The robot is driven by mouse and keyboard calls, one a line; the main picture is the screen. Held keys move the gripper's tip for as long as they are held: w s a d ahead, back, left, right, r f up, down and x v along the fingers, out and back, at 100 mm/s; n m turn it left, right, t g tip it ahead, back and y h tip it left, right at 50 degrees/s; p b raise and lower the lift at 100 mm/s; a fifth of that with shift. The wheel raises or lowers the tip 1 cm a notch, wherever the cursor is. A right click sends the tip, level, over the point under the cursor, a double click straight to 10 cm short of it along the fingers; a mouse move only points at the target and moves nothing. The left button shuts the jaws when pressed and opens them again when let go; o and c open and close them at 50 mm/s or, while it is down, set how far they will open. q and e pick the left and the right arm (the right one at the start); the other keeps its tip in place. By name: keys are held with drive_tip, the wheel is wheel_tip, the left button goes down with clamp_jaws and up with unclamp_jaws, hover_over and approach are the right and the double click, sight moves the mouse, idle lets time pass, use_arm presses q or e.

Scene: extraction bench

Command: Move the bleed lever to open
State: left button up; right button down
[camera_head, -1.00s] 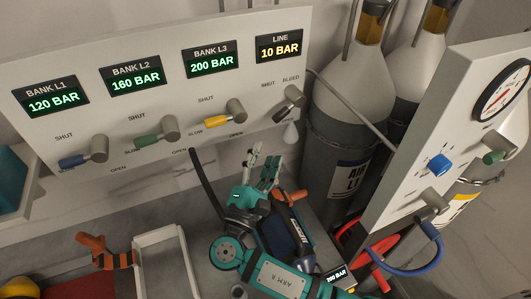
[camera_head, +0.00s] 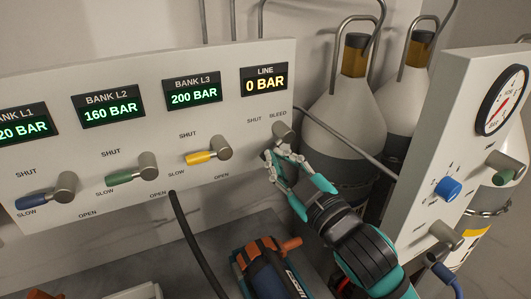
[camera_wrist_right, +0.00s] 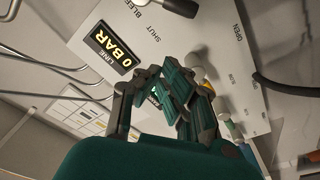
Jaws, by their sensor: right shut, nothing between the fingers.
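The bleed lever's grey knob (camera_head: 284,132) is at the right end of the panel, below the SHUT and BLEED labels. My right gripper (camera_head: 273,158) is shut and empty just below it, in front of the panel. Its fingers hide the dark handle in the head view, so I cannot tell the handle's angle there, nor whether they touch it. In the right wrist view the gripper (camera_wrist_right: 170,92) is in front of the panel; a grey knob (camera_wrist_right: 182,6) with a dark part is cut off at the top edge. The line display (camera_head: 264,79) reads 0 BAR. My left gripper is not in view.
Three bank levers, yellow (camera_head: 201,157), green (camera_head: 125,176) and blue (camera_head: 33,200), are left along the panel (camera_head: 222,122). Gas cylinders (camera_head: 346,110) stand behind on the right. A gauge panel (camera_head: 436,150) rises at right. A dark hose (camera_head: 187,230) hangs below.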

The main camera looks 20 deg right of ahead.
drive_tip(key=p+x, duration=0.1)
drive_tip(key=x, duration=0.2)
drive_tip(key=p+x, duration=0.1)
drive_tip(key=x, duration=0.2)
drive_tip(key=p+x, duration=0.1)
drive_tip(key=x, duration=0.3)
drive_tip(key=shift+s+a+r, duration=0.1)
drive_tip(key=shift+r, duration=0.25)
drive_tip(key=d+f, duration=0.2)
drive_tip(key=f, duration=0.1)
drive_tip(key=shift+s, duration=0.15)
drive_tip(key=shift+s+d+f, duration=0.1)
drive_tip(key=shift+d+f, duration=0.15)
drive_tip(key=shift+f, duration=0.05)
